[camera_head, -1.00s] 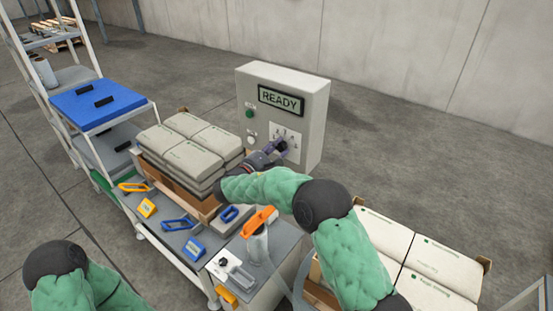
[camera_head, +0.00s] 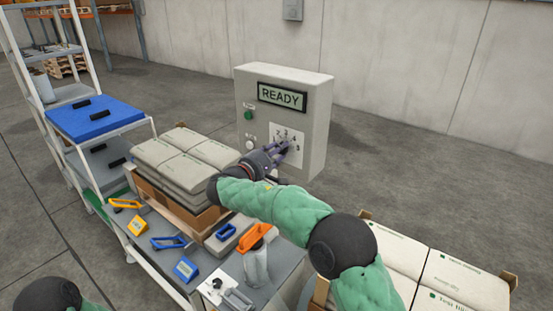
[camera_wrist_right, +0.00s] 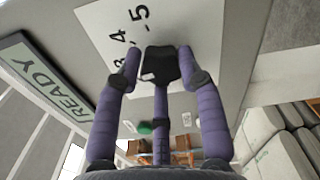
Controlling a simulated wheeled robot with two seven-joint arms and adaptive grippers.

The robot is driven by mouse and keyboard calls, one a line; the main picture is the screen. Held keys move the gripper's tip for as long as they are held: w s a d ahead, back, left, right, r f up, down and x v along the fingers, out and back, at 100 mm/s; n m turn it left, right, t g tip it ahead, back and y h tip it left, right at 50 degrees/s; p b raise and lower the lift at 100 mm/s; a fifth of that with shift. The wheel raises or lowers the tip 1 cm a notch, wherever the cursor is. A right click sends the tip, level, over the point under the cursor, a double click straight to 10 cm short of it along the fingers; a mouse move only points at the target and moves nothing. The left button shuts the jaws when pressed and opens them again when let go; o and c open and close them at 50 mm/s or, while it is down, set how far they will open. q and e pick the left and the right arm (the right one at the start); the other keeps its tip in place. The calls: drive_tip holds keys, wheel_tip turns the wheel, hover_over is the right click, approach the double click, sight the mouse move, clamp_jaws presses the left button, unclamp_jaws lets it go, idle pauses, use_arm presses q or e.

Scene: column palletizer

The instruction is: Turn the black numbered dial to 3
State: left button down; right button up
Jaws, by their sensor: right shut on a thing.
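The black dial (camera_wrist_right: 160,66) sits on a white number plate (camera_wrist_right: 95,20) on the front of a grey control box (camera_head: 312,105). In the right wrist view the fingers of my right gripper (camera_wrist_right: 158,60) stand on both sides of the dial, shut on it. In the head view my right gripper (camera_head: 284,150) reaches the plate from the left and mostly hides the dial. Some plate numbers show, including 4 and 5 in the wrist view. I cannot tell which number the dial points at. My left gripper is out of view.
The box has a READY display (camera_head: 282,97), a green button (camera_head: 248,115) and a white button (camera_head: 250,144). Stacked sacks (camera_head: 185,160) stand left of my right arm, and more sacks (camera_head: 440,275) at lower right. Tools lie on the grey bench.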

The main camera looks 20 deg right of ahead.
drive_tip(key=shift+s+d+r+m, duration=0.15)
drive_tip(key=shift+d+m, duration=0.15)
drive_tip(key=shift+m, duration=0.2)
drive_tip(key=shift+b, duration=0.3)
drive_tip(key=o, duration=1.1)
drive_tip(key=shift+c, duration=0.2)
drive_tip(key=shift+o, duration=0.5)
drive_tip(key=shift+s+d, duration=0.15)
drive_tip(key=shift+s, duration=0.05)
drive_tip(key=v, duration=1.2)
drive_tip(key=shift+w+f, duration=0.1)
drive_tip(key=shift+f, duration=0.1)
